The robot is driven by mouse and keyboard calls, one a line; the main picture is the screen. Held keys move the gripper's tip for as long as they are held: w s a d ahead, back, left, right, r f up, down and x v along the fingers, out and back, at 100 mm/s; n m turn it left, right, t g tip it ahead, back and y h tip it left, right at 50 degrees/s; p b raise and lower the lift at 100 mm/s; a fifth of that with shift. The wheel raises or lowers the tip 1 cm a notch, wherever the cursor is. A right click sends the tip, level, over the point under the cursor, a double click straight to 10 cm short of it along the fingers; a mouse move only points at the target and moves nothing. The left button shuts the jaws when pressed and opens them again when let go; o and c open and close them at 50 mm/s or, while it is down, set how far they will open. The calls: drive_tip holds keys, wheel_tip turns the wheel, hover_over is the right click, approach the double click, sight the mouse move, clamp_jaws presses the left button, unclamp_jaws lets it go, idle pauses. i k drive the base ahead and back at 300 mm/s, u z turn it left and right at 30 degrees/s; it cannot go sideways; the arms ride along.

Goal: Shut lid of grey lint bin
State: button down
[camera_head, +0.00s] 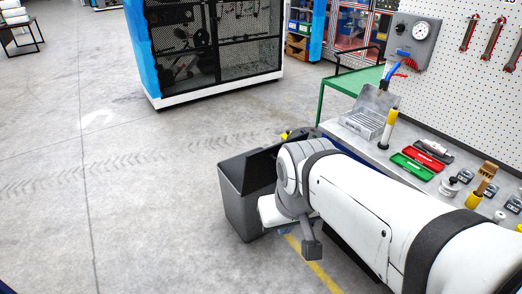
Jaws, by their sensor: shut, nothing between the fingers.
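The grey lint bin (238,212) stands on the floor just left of the workbench, in the middle of the head view. Its dark lid (261,167) appears raised and tilted at the back of the opening, so the bin looks open. My arm covers the bin's right side and part of the lid. My gripper (312,249) hangs at the end of my arm, in front and to the right of the bin, pointing down. It is shut and empty. I cannot tell whether any part of my arm touches the bin.
The workbench (357,127) to the right holds a grey organiser case (366,122), a red and green tool case (412,166) and a brush (482,182). A mesh cabinet (215,45) stands behind. A yellow floor line (318,270) runs nearby. The floor at left is clear.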

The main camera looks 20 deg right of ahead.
sight(260, 171)
drive_tip(key=z, duration=0.2)
drive_tip(key=i, duration=0.85)
drive_tip(key=u, duration=0.15)
